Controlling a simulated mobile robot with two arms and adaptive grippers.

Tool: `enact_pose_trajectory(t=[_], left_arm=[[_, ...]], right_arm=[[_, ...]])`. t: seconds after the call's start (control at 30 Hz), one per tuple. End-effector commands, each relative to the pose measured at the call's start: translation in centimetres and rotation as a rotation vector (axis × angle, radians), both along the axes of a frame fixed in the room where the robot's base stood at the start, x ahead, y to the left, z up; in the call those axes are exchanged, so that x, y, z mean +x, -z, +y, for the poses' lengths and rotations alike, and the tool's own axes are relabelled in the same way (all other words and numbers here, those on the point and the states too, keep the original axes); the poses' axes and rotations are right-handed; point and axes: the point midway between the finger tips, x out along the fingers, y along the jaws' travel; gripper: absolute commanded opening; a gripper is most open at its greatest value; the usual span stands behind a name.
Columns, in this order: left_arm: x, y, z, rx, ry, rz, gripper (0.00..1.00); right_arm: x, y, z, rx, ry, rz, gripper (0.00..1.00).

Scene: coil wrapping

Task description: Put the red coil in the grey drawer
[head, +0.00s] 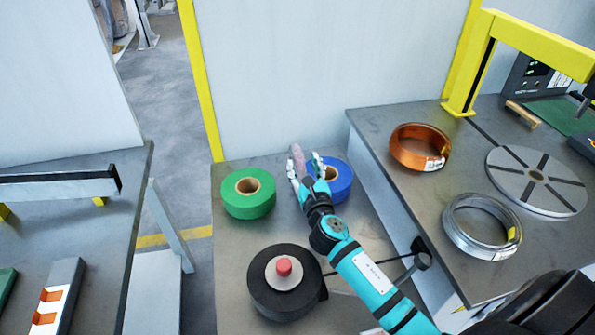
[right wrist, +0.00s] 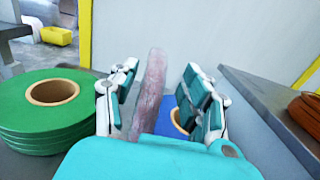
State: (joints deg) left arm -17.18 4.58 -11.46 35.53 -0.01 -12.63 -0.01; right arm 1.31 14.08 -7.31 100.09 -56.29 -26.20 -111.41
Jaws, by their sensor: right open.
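A dull pinkish-red object (right wrist: 150,92), seen nearly edge-on, stands upright between the fingers of my right gripper (right wrist: 158,100). It looks like the red coil, but its full ring shape does not show. It is close to the left finger, with a clear gap to the right finger. In the head view the red object (head: 297,160) shows at the right gripper (head: 306,176), above the small grey table between the green and blue rolls. My right gripper is open. I cannot make out a grey drawer. My left gripper is out of view.
A green roll (head: 262,204), a blue roll (head: 342,182) and a black roll (head: 272,306) with a red knob lie on the small table. The right bench holds a copper coil (head: 398,152), a silver coil (head: 460,240) and a turntable (head: 510,168). A yellow frame (head: 540,50) stands behind.

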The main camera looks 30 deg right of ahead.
Motion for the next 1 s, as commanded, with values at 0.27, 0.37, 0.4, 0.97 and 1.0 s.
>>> enact_pose_trajectory(t=[0.27,0.37,0.4,0.97,1.0], left_arm=[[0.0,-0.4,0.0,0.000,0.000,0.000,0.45],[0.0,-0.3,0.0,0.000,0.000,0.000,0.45],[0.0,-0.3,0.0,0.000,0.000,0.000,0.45],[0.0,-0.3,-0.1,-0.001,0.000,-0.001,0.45],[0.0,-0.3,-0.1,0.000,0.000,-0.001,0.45]], right_arm=[[3.0,-0.6,-0.3,0.002,0.001,-0.001,0.48],[4.3,-0.5,-0.6,0.001,0.002,0.000,0.48],[4.8,-0.5,-0.7,0.001,0.001,0.000,0.48],[5.4,-0.5,-0.9,0.000,0.000,0.000,0.18],[5.4,-0.5,-0.9,0.000,0.000,0.000,0.13]])
